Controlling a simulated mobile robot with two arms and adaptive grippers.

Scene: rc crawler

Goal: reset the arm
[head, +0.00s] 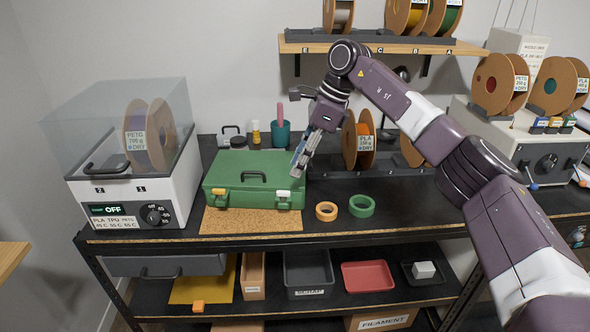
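My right arm reaches in from the right, high over the workbench, bent at the elbow and wrist. Its gripper (299,165) points down beside the right end of the green case (255,166). The fingers are seen nearly edge-on, so I cannot tell whether they are open or shut, or whether they touch the case. Nothing is visibly held. The green case is closed, with a dark handle, one white latch and one yellow latch, and it stands at the back edge of a cork mat (250,222). My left gripper is not in view.
A filament dryer (140,205) with a clear lid stands at the left. A spool shelf (370,47) hangs above. A spool rack (385,184) stands behind the tape. The bench front right of the tape is clear.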

